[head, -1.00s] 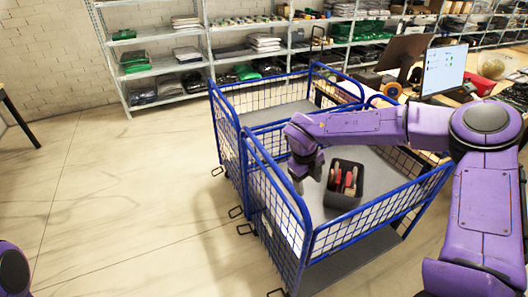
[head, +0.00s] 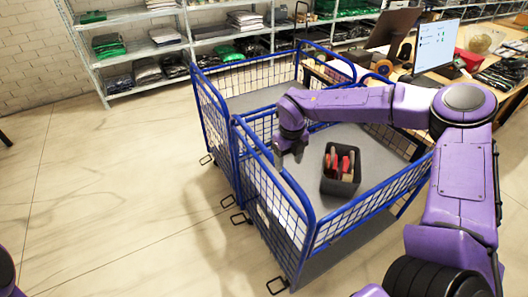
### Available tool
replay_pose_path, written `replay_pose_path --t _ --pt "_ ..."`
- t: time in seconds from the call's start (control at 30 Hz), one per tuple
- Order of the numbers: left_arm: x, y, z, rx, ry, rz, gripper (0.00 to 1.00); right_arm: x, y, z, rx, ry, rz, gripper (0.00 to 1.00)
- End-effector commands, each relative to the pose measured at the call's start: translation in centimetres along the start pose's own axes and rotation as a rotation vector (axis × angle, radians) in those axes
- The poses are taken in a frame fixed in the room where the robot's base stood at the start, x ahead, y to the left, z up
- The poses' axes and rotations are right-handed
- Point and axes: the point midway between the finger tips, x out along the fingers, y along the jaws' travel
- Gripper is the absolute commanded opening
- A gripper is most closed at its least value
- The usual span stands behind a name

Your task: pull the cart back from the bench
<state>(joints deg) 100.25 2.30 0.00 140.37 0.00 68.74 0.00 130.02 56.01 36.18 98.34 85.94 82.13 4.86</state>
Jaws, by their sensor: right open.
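Two blue mesh-sided carts stand in front of the bench (head: 512,104). The near cart (head: 310,222) has a grey deck, and a dark bin (head: 340,187) with red and tan items stands on it. The far cart (head: 196,92) stands right behind it with an empty deck. My right gripper (head: 289,160) points down at the near cart's left end, by the blue top rail. It is open, and I cannot tell whether its fingers straddle or touch the rail. My left gripper is out of view; only a bit of that arm shows at the lower left edge.
Shelves (head: 155,14) with folded clothes line the back wall. A monitor (head: 436,46) and other items stand on the bench at the right. Bare floor (head: 90,200) lies open to the left of the carts. Black wire loops (head: 277,285) stick out low along the near cart's left side.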

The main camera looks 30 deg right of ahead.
Motion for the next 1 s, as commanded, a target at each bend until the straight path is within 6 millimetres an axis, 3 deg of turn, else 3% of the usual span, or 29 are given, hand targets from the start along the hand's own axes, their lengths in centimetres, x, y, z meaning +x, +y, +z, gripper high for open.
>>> replay_pose_path --t 0.1,0.4,0.83,0.87,1.0 --pt "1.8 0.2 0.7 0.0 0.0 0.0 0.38 2.4 0.0 0.0 0.002 0.002 0.0 0.64" --pt "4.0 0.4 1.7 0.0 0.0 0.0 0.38 5.9 -0.1 0.0 0.003 0.001 -0.001 0.64" --pt "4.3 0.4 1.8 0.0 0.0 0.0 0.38 6.6 -0.1 0.0 0.002 0.0 -0.001 0.64" --pt "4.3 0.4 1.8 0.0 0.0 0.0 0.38 6.6 -0.1 0.0 0.002 0.0 -0.001 0.61" --pt "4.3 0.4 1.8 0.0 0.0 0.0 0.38 6.6 -0.1 0.0 0.002 0.0 -0.001 0.15"
